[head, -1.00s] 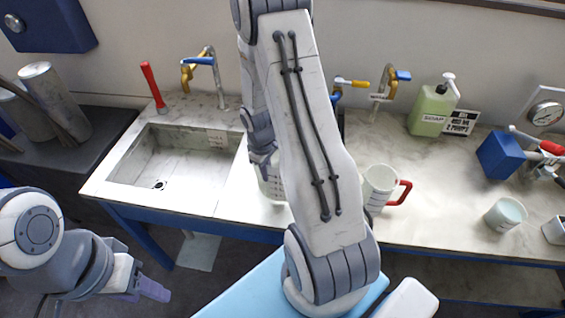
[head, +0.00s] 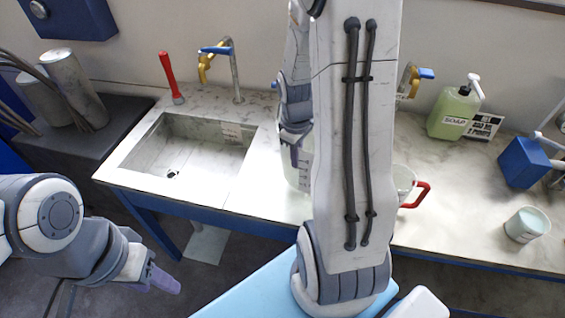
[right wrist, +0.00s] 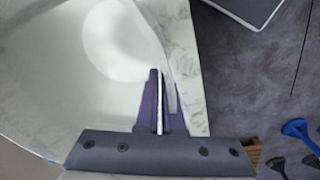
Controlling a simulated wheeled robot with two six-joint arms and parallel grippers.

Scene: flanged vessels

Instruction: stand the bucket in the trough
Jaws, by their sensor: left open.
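The bucket (head: 303,172) is a pale vessel with dark markings at the counter, right of the trough, partly hidden behind my right arm. My right gripper (head: 293,150) is at its left side. In the right wrist view, the right gripper's purple fingers (right wrist: 158,105) are close together, with a thin pale wall between them; the bucket's white inside (right wrist: 75,70) fills the left. Whether the bucket touches the counter is unclear. The trough (head: 203,128) is an empty rectangular basin with a drain. My left gripper (head: 158,280) is open and empty at the lower left, away from the counter.
A red lever (head: 171,80) and a tap (head: 236,70) stand behind the trough.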

